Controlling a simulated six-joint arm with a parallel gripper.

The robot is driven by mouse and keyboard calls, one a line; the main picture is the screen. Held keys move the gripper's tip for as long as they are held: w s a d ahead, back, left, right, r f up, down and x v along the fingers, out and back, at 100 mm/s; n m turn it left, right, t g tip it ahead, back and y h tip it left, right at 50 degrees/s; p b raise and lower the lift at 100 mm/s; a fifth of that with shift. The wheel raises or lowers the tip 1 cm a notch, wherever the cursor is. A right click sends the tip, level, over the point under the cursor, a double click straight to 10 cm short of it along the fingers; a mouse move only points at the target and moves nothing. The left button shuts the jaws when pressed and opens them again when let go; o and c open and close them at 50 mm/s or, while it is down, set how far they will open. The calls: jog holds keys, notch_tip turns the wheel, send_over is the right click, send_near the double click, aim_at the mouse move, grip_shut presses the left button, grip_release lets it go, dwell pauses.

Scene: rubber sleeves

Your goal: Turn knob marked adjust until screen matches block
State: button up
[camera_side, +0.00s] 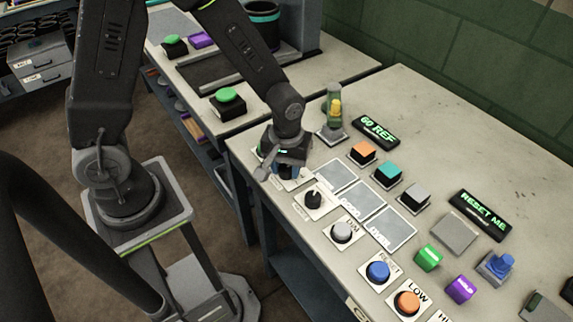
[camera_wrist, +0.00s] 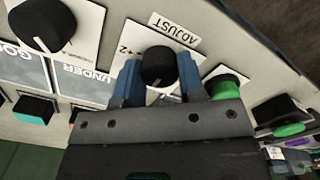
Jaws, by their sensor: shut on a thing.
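The black knob (camera_wrist: 158,64) marked ADJUST (camera_wrist: 175,29) sits on a white plate in the wrist view. My gripper (camera_wrist: 160,80) has its blue fingers on either side of this knob and is shut on it. In the side view my gripper (camera_side: 287,170) is down at the far left end of the panel row and hides most of the knob. Pale grey screens (camera_side: 338,175) lie beside the knobs. An orange block (camera_side: 362,151), a teal block (camera_side: 387,170) and a grey block (camera_side: 415,196) stand behind them. The wrist view shows UNDER (camera_wrist: 86,82) and GOOD lettering by the screens.
A second black knob (camera_side: 314,200), a white button (camera_side: 342,232), a blue button (camera_side: 378,271) and an orange button (camera_side: 407,301) line the front edge. A green button (camera_wrist: 226,86) is close beside my gripper. A green-and-yellow object (camera_side: 334,108) stands behind it. The table's back right is clear.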

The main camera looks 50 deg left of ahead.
jog(key=shift+m, duration=0.4)
jog(key=shift+c, duration=0.3)
jog(key=m, duration=1.1)
jog(key=shift+d, duration=0.1)
jog(key=shift+m, duration=2.1)
jog(key=o, duration=0.9)
